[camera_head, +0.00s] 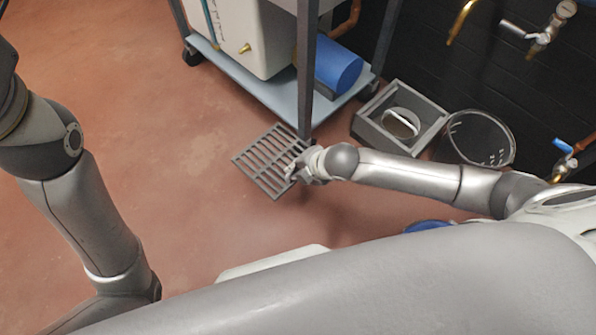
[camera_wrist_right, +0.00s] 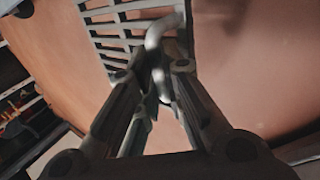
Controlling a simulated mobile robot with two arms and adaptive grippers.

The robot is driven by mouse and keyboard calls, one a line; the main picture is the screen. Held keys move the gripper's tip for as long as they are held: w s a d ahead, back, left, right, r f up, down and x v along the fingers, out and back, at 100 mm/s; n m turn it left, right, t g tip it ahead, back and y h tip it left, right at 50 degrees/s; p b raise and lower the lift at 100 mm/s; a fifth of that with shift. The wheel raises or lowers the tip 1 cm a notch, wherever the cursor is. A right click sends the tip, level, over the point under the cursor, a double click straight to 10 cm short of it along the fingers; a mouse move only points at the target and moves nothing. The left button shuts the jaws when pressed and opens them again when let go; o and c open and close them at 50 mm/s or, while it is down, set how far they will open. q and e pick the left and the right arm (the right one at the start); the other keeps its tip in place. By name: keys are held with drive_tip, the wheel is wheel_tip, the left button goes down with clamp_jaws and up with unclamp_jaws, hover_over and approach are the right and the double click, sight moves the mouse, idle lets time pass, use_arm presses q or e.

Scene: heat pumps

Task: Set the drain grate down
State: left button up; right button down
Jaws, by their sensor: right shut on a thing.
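The drain grate (camera_head: 262,160) is a grey slatted square with a handle on it. My right gripper (camera_head: 296,172) is shut on it at its right edge in the head view. In the right wrist view the grate (camera_wrist_right: 110,22) fills the upper middle, and the fingers of my right gripper (camera_wrist_right: 160,88) close around a light curved handle (camera_wrist_right: 165,32). The grate appears close to the red floor; I cannot tell whether it touches. My left arm comes in at the left of the head view, but its gripper is out of view.
A wheeled cart (camera_head: 262,92) with a white tank and a blue cylinder (camera_head: 338,64) stands just behind the grate. A grey box with an opening (camera_head: 372,124) and a clear bucket (camera_head: 480,138) stand to the right. Red floor (camera_head: 180,130) is clear left of the grate.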

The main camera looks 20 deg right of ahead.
drive_tip(key=shift+w+f, duration=0.1)
drive_tip(key=shift+f, duration=0.25)
drive_tip(key=shift+f, duration=0.55)
drive_tip(key=c, duration=1.5)
unclamp_jaws()
drive_tip(key=shift+c, duration=0.2)
